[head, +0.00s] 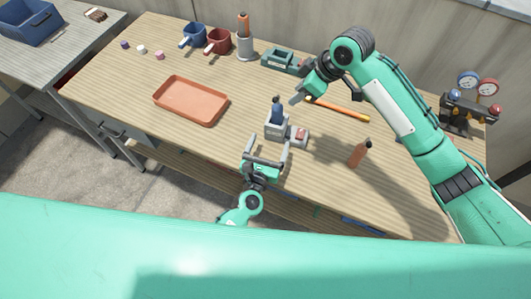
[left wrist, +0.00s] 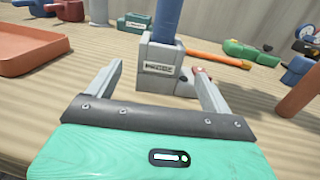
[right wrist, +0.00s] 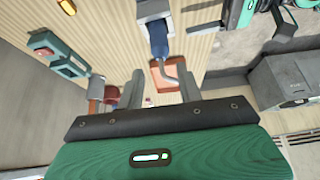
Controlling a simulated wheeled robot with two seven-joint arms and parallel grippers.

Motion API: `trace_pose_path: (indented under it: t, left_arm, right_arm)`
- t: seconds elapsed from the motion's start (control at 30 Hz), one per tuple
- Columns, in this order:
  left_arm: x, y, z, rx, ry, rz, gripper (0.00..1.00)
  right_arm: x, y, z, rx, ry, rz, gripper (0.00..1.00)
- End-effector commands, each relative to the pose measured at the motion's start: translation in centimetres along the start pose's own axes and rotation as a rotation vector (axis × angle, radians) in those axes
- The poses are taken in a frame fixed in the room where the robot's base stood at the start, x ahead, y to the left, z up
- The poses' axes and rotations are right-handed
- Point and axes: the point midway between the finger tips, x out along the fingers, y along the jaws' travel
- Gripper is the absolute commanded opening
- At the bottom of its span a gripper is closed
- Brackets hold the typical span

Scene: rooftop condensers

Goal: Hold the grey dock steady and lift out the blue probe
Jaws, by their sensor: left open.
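The grey dock (head: 271,131) stands near the middle of the wooden table. The blue probe (head: 277,113) sits upright in it; both show in the left wrist view, the dock (left wrist: 160,67) and the probe (left wrist: 166,20). My left gripper (head: 266,150) is open at the dock's near side, its fingers spread wider than the dock body and apparently not closed on it. My right gripper (head: 301,97) is open and empty, above and to the right of the probe. In the right wrist view the probe (right wrist: 158,38) lies beyond its fingertips.
An orange tray (head: 190,101) lies to the left. An orange-handled tool (head: 340,110) lies behind right, and a brown bottle (head: 358,154) stands at right.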

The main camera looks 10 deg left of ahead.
Motion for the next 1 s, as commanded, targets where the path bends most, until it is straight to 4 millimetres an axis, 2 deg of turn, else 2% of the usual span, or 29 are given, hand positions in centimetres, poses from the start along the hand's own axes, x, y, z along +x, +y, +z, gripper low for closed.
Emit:
trace_pose_path:
  t: [0.03, 0.2, 0.5, 0.7, 0.97, 1.0]
  left_arm:
    - [1.2, 0.0, 0.1, 0.001, -0.002, 0.0, 0.84]
    - [4.7, 0.0, 0.1, 0.002, -0.003, 0.001, 0.84]
    - [9.0, 0.0, 0.0, 0.003, 0.0, -0.001, 0.84]
    - [10.1, 0.0, 0.0, 0.003, 0.0, -0.001, 0.84]
    - [10.2, 0.0, 0.0, 0.003, 0.0, 0.0, 0.84]
    - [10.2, 0.0, 0.0, 0.003, 0.0, 0.0, 0.8]
  right_arm:
    - [0.0, 0.0, 0.0, 0.0, 0.0, 0.0, 0.36]
    - [0.0, 0.0, 0.0, 0.0, 0.0, 0.0, 0.36]
    - [0.0, 0.0, 0.0, 0.0, 0.0, 0.0, 0.36]
    - [0.0, 0.0, 0.0, 0.0, 0.0, 0.0, 0.36]
    - [0.0, 0.0, 0.0, 0.0, 0.0, 0.0, 0.36]
    - [0.0, 0.0, 0.0, 0.0, 0.0, 0.0, 0.36]
